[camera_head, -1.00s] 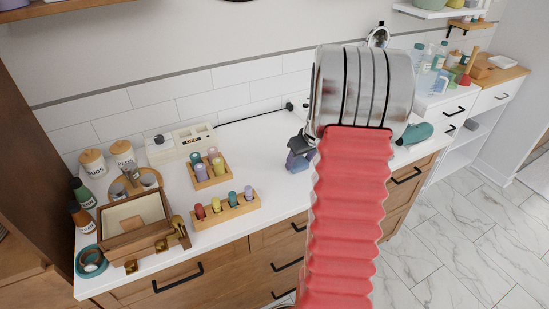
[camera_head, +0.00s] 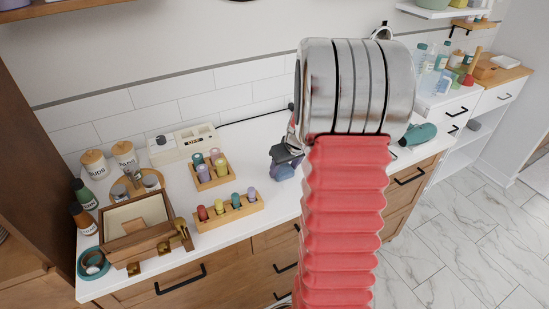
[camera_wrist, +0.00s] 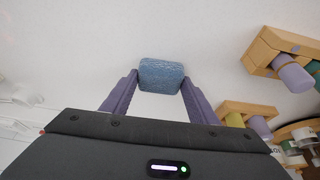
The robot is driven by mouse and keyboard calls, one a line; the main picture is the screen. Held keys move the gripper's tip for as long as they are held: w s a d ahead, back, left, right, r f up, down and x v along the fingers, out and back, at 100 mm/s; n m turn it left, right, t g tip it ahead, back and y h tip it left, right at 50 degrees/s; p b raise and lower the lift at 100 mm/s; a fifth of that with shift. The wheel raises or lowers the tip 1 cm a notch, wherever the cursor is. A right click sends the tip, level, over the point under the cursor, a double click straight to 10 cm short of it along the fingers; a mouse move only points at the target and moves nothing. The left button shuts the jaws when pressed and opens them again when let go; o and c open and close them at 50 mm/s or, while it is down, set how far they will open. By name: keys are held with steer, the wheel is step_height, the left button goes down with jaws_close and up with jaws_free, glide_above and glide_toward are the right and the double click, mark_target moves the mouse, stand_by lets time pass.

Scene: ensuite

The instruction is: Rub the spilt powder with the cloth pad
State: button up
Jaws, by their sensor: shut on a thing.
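The cloth pad (camera_wrist: 161,72) is a blue, textured block in the wrist view. My gripper (camera_wrist: 160,82) is shut on it, with one purple finger against each side. In the head view my gripper (camera_head: 284,164) is low over the middle of the white counter (camera_head: 252,152), partly hidden behind my red arm. Whether the pad touches the counter, I cannot tell. I cannot make out the spilt powder on the white surface in either view; my arm hides part of the counter.
Wooden racks of coloured bottles (camera_head: 228,210) (camera_head: 208,172) stand left of my gripper. Further left are a wooden box (camera_head: 140,225), jars (camera_head: 95,163) and a white device (camera_head: 184,143). A teal dryer-like object (camera_head: 420,133) lies to the right. The tiled wall bounds the counter behind.

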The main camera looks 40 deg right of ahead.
steer(key=a, duration=0.2)
steer(key=w+a, duration=0.1)
steer(key=a, duration=0.1)
steer(key=shift+a, duration=0.4)
steer(key=shift+w+a+r, duration=0.1)
steer(key=shift+r, duration=0.05)
step_height(320, 180, up, 8)
stand_by(0.3)
steer(key=shift+d, duration=0.2)
